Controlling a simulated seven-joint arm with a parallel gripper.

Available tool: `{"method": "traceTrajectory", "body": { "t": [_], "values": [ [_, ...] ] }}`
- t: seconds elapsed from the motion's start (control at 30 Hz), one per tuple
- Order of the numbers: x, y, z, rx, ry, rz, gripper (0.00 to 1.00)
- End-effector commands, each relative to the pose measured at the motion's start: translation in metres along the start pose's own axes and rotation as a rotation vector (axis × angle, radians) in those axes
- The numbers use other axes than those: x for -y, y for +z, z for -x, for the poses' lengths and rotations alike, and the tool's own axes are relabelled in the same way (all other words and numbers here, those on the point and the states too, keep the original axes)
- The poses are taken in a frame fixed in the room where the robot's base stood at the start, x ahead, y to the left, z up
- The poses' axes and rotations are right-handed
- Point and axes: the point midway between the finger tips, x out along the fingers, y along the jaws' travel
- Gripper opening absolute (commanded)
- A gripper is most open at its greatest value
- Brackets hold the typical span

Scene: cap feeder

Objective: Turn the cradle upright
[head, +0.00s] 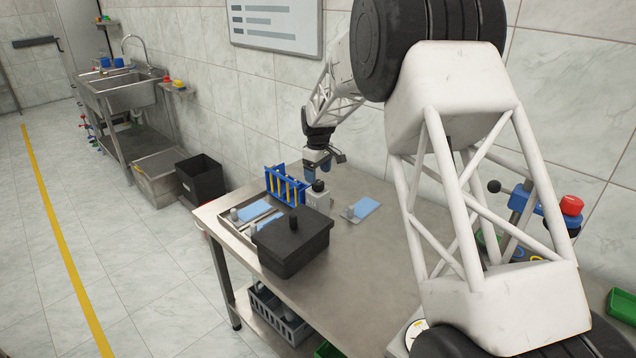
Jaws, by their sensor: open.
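My gripper (318,170) is at the far end of the table, pointing down with its jaws open. It is just above, or in line with, a small light-grey block with a black knob (317,198); I cannot tell whether they touch. A blue rack (272,181) holding several yellow sticks stands to the left of the gripper, by the tray. No part is clearly recognisable as the cradle; the blue rack may be it, but I cannot tell. Nothing shows held between the fingers.
A shallow tray (229,229) with light-blue pieces lies at the table's left edge. A black lidded box (292,243) stands in front of it. A light-blue plate (366,207) lies to the right. The metal table (365,275) is bare in the middle. A red button (571,205) is at right.

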Motion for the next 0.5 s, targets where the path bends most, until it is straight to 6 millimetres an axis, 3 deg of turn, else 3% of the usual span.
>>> {"method": "traceTrajectory", "body": {
  "t": [0.5],
  "values": [
    [0.000, 0.000, 0.024, -0.001, 0.001, 0.000, 0.79]
  ]
}}
